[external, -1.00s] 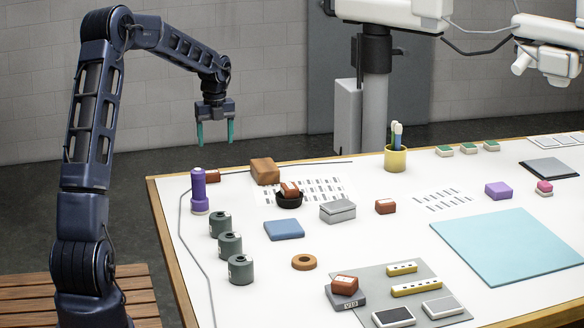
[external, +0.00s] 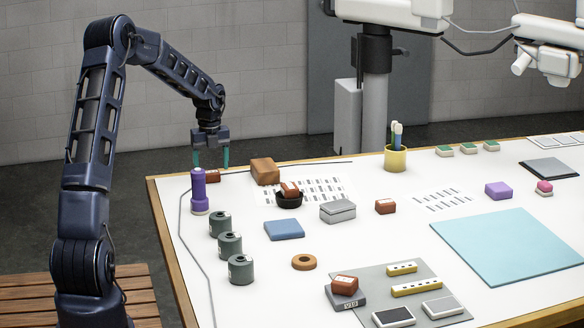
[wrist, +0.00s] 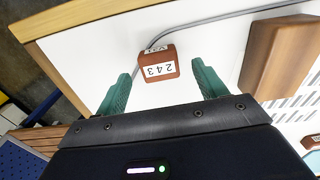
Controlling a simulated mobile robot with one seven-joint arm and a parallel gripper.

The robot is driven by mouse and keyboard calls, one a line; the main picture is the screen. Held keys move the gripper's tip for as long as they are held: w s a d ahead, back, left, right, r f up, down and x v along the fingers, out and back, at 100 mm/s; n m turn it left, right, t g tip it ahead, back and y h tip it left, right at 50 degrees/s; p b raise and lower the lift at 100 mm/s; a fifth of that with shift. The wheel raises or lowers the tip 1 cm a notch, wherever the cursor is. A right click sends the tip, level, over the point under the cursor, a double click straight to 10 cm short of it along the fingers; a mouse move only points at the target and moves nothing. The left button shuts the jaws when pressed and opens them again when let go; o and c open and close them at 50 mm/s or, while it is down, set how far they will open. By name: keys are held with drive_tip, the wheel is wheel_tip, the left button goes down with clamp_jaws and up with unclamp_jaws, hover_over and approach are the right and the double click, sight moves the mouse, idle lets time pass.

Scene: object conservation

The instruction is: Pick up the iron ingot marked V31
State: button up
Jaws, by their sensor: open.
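A small red-brown ingot (external: 213,176) lies near the back left edge of the table, behind the purple bottle.
The purple bottle (external: 199,190) stands close in front of the ingot. A larger brown block (external: 265,171) is to its right, also seen in the wrist view (wrist: 280,55). A grey cable (wrist: 215,22) runs behind the ingot. Several grey-green canisters (external: 230,245) stand nearer.

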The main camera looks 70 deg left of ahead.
sight(211, 172)
drive_tip(key=shift+f, duration=1.5)
drive_tip(key=c, duration=1.4)
drive_tip(key=shift+o, duration=0.2)
drive_tip(key=shift+r, duration=0.1)
